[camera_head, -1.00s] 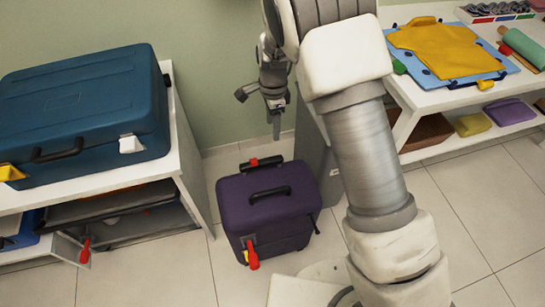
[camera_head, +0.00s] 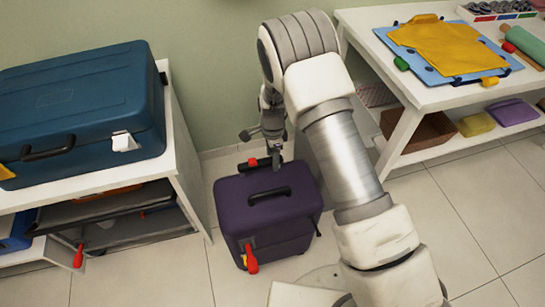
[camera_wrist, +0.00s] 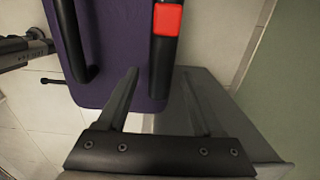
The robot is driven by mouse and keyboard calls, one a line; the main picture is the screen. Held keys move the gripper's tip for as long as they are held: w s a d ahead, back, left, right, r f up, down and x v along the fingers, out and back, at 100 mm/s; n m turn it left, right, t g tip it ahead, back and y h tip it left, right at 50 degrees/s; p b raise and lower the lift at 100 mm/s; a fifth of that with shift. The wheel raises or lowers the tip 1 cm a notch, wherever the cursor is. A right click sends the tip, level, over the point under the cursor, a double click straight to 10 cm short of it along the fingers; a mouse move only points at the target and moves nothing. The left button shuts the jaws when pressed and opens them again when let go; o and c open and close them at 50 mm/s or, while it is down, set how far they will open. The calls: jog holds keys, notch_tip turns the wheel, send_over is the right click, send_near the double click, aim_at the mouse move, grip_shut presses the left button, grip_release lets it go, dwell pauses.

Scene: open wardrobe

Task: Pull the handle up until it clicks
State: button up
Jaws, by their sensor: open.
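A purple suitcase (camera_head: 240,212) stands upright on the floor. Its black pull handle bar (camera_head: 249,165), with a red part (camera_head: 252,162) in its middle, lies low along the back of the top. A black carry handle (camera_head: 269,194) is on the top. My gripper (camera_head: 276,163) points down at the right end of the pull handle. In the wrist view its two fingers (camera_wrist: 158,72) are apart. The pull handle (camera_wrist: 163,65) appears between their tips, with the red part (camera_wrist: 168,19) farther along. I cannot tell whether the fingers touch it.
A white shelf (camera_head: 186,140) with a blue case (camera_head: 80,110) stands at the left. A white table (camera_head: 440,98) with craft items stands at the right. A red-handled latch (camera_head: 251,258) is on the suitcase front.

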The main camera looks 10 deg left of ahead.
grip_shut()
dwell(0.3)
dwell(1.1)
